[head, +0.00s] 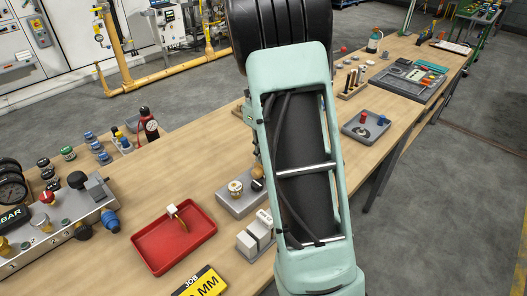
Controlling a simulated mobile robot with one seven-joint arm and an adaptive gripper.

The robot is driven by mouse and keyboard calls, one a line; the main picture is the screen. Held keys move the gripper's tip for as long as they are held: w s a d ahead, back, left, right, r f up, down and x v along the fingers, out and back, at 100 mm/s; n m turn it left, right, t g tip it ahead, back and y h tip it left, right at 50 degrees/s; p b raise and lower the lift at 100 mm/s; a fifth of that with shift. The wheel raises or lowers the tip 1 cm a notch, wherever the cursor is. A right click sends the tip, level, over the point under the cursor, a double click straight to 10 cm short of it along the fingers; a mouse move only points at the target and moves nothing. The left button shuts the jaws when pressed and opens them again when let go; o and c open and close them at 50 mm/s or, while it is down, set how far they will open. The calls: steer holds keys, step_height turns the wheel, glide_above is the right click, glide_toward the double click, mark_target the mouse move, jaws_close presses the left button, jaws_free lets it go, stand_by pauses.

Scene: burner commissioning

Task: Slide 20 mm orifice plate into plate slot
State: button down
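My gripper is not visible; my own arm fills the middle of the head view and hides the bench behind it. A red tray (150,247) lies at the front of the bench, with a small brass-coloured piece with a white block-like top (175,213) in it. I cannot tell if this is the 20 mm orifice plate. Right of the tray, a grey block with upright pale pieces (257,236) stands beside my arm. Behind it is a grey base with brass fittings (237,192), partly hidden by my arm. I cannot make out the plate slot.
A yellow job card (203,284) ending in "MM" is cut off at the bottom. A grey manifold with gauges and valves (62,232) stands left. A small grey tray (366,127) and a larger tool tray (408,79) lie right.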

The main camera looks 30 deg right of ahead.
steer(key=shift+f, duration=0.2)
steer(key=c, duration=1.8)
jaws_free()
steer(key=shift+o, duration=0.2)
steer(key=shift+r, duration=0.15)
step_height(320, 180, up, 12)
